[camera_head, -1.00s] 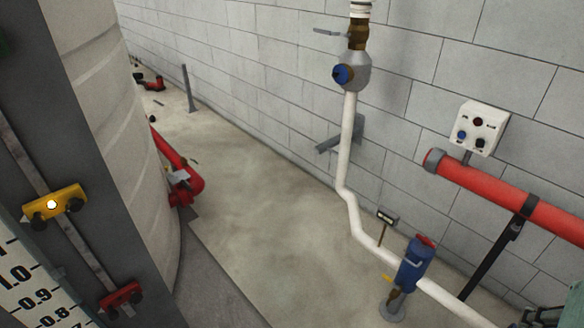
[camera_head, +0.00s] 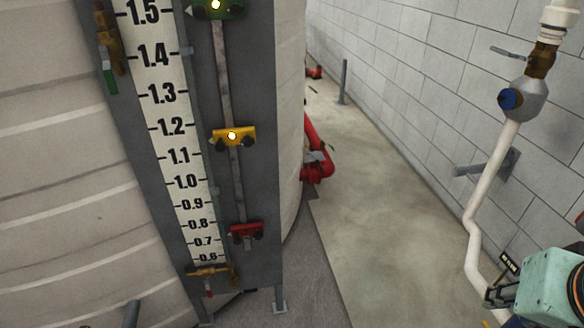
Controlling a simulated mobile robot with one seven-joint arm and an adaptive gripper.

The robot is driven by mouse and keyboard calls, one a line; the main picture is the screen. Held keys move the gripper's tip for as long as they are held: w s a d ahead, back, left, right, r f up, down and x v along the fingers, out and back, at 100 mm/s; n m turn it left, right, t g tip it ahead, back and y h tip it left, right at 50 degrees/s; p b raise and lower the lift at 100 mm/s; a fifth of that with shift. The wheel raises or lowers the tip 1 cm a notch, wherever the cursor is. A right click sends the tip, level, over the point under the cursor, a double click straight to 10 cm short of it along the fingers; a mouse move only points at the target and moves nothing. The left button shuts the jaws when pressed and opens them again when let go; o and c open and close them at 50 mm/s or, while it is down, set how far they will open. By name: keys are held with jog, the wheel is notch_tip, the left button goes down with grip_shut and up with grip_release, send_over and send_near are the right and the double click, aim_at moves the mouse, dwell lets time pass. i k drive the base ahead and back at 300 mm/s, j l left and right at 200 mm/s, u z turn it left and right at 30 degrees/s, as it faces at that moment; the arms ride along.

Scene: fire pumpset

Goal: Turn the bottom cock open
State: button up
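The bottom cock (camera_head: 212,272) is a small brass fitting at the foot of the white level scale, low and left of centre. A similar brass cock (camera_head: 108,35) with a green handle is at the upper left.
The white scale (camera_head: 173,125) runs down the tank (camera_head: 50,190). Beside it are green, yellow (camera_head: 232,136) and red (camera_head: 246,233) sensors on a rail. A white pipe (camera_head: 478,212) stands at the right wall. The concrete floor (camera_head: 385,200) between is clear.

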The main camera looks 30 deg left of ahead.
aim_at(210, 294)
jog(key=u, duration=1.3)
jog(key=i+j+u, duration=0.3)
jog(key=j+u, duration=0.25)
jog(key=i+j, duration=0.2)
jog(key=i, duration=0.15)
